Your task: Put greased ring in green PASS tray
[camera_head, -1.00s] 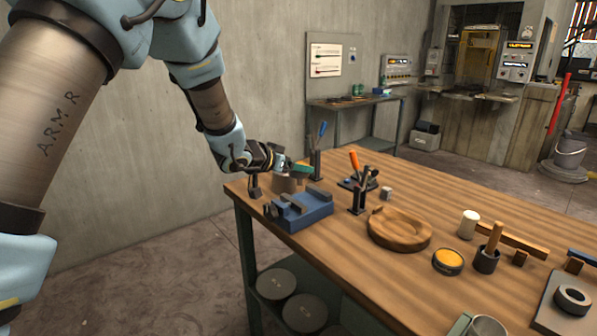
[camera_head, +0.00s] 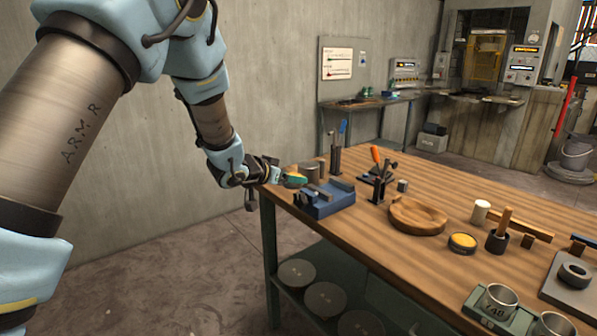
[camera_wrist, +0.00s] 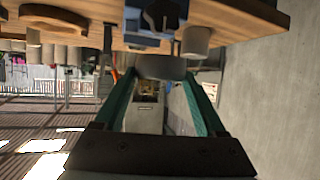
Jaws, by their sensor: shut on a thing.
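My gripper (camera_head: 291,179), with green fingers, is at the left end of the wooden bench (camera_head: 455,210), just left of the blue vise (camera_head: 330,200). In the wrist view the green fingers (camera_wrist: 160,85) are shut on a grey round ring (camera_wrist: 160,67), seen nearly edge-on. A yellowish patch shows at the fingertips in the head view. A green tray (camera_head: 478,312) is low at the front right, with a metal cup marked 740 at it; I cannot read PASS on it. An open yellow tin (camera_head: 463,242) stands on the bench.
A round wooden dish (camera_head: 417,217), tool holders (camera_head: 380,188), a white cylinder (camera_head: 481,211) and a dark pot with a wooden handle (camera_head: 498,240) stand on the bench. A dark ring (camera_head: 575,273) lies on a grey plate at right. Open floor lies left of the bench.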

